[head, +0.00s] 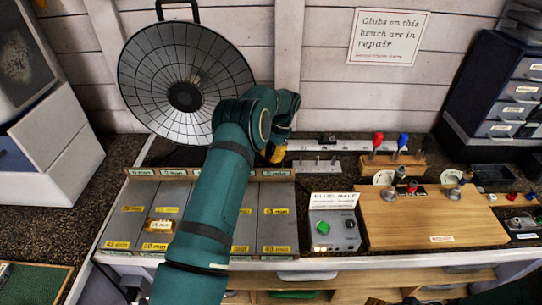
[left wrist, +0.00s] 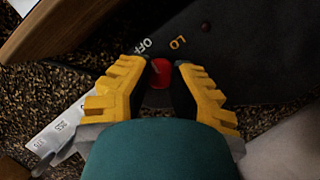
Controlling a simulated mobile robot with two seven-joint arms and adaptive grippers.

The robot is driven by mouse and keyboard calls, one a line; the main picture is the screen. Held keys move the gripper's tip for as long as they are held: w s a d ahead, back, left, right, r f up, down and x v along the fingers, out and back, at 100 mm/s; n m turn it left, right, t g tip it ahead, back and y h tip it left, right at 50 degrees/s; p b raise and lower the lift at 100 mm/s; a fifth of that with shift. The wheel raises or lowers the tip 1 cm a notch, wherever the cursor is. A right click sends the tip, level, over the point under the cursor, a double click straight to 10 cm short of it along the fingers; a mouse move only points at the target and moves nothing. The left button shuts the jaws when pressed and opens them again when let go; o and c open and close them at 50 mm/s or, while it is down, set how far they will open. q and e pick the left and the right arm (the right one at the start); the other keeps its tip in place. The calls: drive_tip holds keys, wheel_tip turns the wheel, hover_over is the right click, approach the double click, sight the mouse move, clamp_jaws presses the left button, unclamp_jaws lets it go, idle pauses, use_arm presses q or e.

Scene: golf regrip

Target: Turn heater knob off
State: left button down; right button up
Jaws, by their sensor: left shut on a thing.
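The heater (head: 215,65) is a round dish with a wire grille and a dark centre, standing at the back left of the bench. Its red knob (left wrist: 160,73) shows in the left wrist view, on a dark base (left wrist: 245,45) marked OFF and LO. My arm hides the knob in the head view. My left gripper (head: 277,153) is low, right of the dish. In the left wrist view its yellow fingers (left wrist: 160,85) are shut on the knob, one on each side. I cannot tell which mark the knob points to.
A grey box with a green button (head: 322,228) stands right of my arm, beside a wooden board (head: 430,218). Red and blue handled tools (head: 403,140) stand behind the board. Labelled compartments (head: 277,232) lie under and beside my forearm.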

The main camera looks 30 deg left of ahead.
use_arm(q)
drive_tip(key=shift+s+f, duration=0.25)
drive_tip(key=shift+f, duration=0.05)
drive_tip(key=c, duration=0.7)
unclamp_jaws()
drive_tip(key=shift+w+r, duration=0.1)
drive_tip(key=shift+r, duration=0.05)
drive_tip(key=shift+v, duration=5.95)
